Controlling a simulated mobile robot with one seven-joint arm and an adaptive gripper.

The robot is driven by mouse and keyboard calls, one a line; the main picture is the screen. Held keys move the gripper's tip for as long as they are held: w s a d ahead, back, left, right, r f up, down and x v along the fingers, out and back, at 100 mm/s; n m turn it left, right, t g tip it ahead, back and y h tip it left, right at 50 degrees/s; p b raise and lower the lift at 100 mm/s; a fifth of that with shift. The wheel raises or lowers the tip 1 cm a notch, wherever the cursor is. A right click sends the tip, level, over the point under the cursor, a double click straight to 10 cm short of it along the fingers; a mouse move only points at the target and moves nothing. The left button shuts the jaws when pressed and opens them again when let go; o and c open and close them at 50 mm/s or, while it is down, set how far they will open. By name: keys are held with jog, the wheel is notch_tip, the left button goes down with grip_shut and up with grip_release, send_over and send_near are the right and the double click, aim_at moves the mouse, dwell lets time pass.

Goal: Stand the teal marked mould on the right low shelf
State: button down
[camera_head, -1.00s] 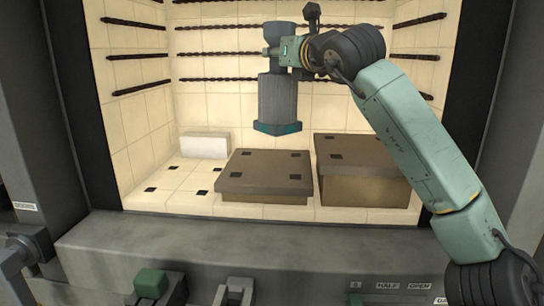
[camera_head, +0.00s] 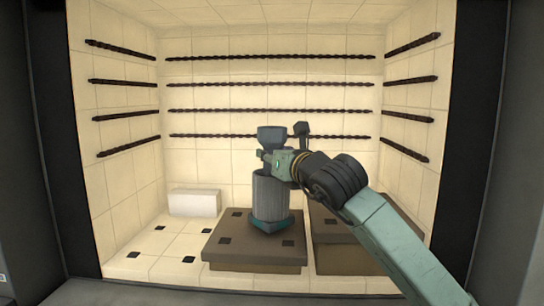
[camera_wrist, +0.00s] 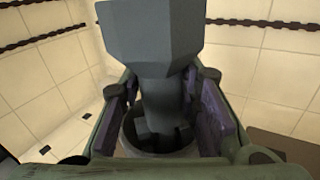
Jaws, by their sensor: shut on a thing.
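The mould (camera_head: 271,195) is a grey fluted body with a teal band at its base and a flared grey top above a narrow neck. My gripper (camera_head: 270,160) is shut on its neck. In the wrist view my gripper's two fingers (camera_wrist: 160,103) flank the neck, and the flared top (camera_wrist: 152,35) fills the upper middle. The mould is upright over the right rear part of the low brown shelf (camera_head: 250,252). Its base looks at or very near the shelf top; I cannot tell whether it touches. It hides part of that top.
A taller brown block (camera_head: 345,260) stands close to the right, partly behind my arm. A white block (camera_head: 194,203) lies at the back left. Dark twisted rods (camera_head: 270,85) line the walls.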

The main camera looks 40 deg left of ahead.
jog(key=shift+f, duration=0.55)
jog(key=c, duration=1.2)
grip_release()
jog(key=shift+r, duration=0.15)
jog(key=b+v, duration=0.5)
jog(key=v, duration=0.7)
jog(key=shift+b, duration=0.4)
jog(key=shift+r, duration=0.1)
